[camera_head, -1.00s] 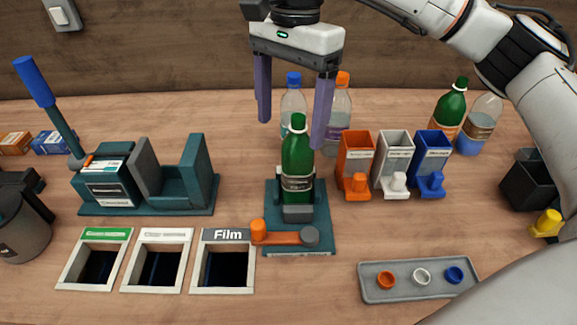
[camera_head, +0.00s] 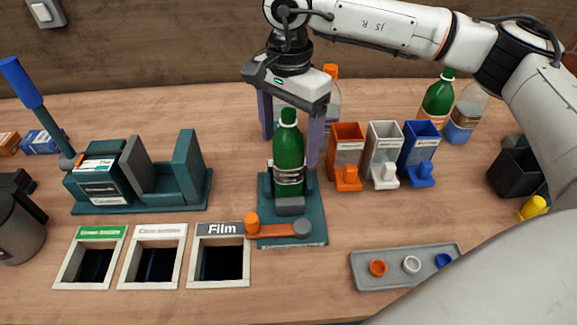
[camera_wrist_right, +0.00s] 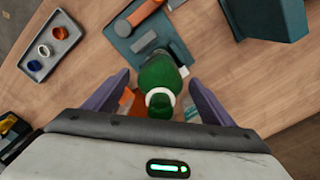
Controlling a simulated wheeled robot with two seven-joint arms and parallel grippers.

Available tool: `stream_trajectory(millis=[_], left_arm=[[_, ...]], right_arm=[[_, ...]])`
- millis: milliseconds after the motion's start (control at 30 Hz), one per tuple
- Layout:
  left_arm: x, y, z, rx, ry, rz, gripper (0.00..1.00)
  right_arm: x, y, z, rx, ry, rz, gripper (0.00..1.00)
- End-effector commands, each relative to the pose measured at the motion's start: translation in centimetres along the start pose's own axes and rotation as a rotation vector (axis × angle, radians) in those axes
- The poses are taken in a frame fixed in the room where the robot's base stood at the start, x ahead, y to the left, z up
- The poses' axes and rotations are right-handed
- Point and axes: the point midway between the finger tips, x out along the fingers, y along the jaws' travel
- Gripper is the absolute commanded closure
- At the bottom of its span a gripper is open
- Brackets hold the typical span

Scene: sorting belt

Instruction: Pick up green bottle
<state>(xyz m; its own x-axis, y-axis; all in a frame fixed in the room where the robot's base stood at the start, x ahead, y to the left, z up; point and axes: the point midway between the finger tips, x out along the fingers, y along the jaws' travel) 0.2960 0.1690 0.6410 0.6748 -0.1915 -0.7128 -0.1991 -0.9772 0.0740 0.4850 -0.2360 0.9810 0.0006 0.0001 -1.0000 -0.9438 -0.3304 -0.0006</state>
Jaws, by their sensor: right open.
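The green bottle (camera_head: 289,155) stands upright on the teal fixture (camera_head: 311,229) in the middle of the table, with an orange lever at the fixture's front. My right gripper (camera_head: 291,150) is above it, open, with its purple fingers coming down on either side of the bottle's upper part. In the right wrist view the green bottle (camera_wrist_right: 161,84) lies between the two spread fingers, and a gap shows on each side. The bottle's lower front is partly hidden by a grey block of the fixture. My left gripper does not show.
Orange, white and blue bins (camera_head: 384,154) stand right of the bottle. Another green bottle (camera_head: 437,101) and clear bottles stand behind. A grey tray (camera_head: 361,284) with coloured rings lies at front right. Three framed openings (camera_head: 219,284) are at front left, beside a teal press (camera_head: 100,185).

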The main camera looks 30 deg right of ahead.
Motion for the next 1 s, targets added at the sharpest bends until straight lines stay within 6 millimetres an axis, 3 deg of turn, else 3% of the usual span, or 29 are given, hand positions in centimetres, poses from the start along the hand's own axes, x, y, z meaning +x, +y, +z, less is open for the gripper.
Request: stream_trajectory(millis=[200, 567, 833, 1000], left_arm=[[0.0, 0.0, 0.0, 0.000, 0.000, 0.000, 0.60], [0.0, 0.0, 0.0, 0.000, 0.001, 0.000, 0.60], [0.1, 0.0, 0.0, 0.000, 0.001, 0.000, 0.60], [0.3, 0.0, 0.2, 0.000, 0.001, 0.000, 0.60]], right_arm=[[0.1, 0.0, 0.0, 0.000, 0.000, 0.000, 0.23], [0.0, 0.0, 0.0, 0.000, 0.000, -0.001, 0.82], [-0.4, -0.1, 0.0, 0.000, 0.000, -0.002, 0.82], [-3.0, -0.1, 0.0, 0.000, -0.001, -0.006, 0.82]])
